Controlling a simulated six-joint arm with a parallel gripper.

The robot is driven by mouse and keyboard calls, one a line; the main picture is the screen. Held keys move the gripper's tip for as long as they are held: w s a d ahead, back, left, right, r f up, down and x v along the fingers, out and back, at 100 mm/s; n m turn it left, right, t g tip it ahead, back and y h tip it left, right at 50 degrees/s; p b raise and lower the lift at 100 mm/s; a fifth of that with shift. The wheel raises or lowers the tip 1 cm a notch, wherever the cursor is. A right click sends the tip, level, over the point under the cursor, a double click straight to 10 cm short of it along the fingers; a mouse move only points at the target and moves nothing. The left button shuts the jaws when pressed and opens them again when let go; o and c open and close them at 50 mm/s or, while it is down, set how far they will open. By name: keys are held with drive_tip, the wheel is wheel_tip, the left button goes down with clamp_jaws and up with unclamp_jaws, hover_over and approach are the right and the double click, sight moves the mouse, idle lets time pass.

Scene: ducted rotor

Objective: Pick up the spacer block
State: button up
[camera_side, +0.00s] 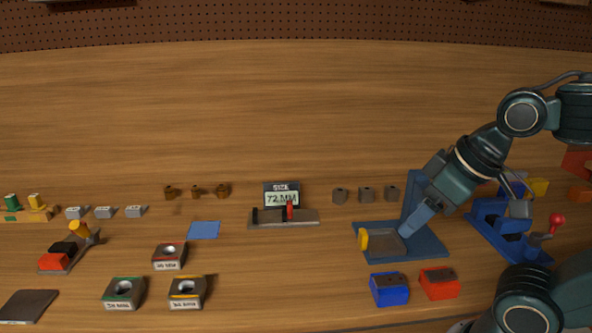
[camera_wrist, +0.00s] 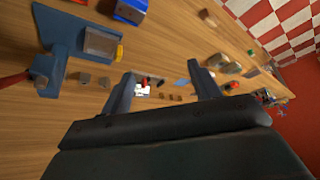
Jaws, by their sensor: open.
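No single part stands out as the spacer block; several small blocks could be it. Dark grey blocks (camera_side: 366,194) stand in a row right of the size display, brown blocks (camera_side: 196,191) left of it, and pale grey blocks (camera_side: 104,212) farther left. A blue block (camera_side: 389,289) and a red block (camera_side: 439,283) lie at the front right. My gripper (camera_side: 414,222) is in front of the blue fixture's upright plate, right of the dark grey blocks.
The blue fixture (camera_side: 430,246) with a yellow knob and a blue clamp with a red handle (camera_side: 507,236) stand at the right. A display reading 72 MM (camera_side: 282,193) stands behind a gauge (camera_side: 283,219). Labelled ring blocks (camera_side: 187,292) lie front left. The wood behind is clear.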

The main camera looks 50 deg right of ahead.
drive_tip(key=w+d+r+m+g+h, duration=0.1)
drive_tip(key=w+d+r+m+g, duration=0.15)
drive_tip(key=w+d+m, duration=0.65)
drive_tip(key=w+d+r+m+g, duration=0.1)
drive_tip(key=w+d+r+m, duration=0.35)
drive_tip(key=w, duration=0.75)
drive_tip(key=w+d+f+m, duration=0.2)
drive_tip(key=d+f+m, duration=0.2)
drive_tip(key=d, duration=0.4)
drive_tip(key=w+d+f+m+g, duration=0.1)
drive_tip(key=w+d+f+m, duration=0.1)
drive_tip(key=d+f+m, duration=0.3)
drive_tip(key=w+d+f+m+g+y, duration=0.1)
drive_tip(key=d+f+m, duration=0.3)
drive_tip(key=d, duration=0.8)
wheel_tip(320, 180, down, 3)
drive_tip(key=shift+w+d+r, duration=0.2)
drive_tip(key=shift+w+d, duration=0.15)
drive_tip(key=shift+w, duration=0.45)
drive_tip(key=shift+m, duration=0.25)
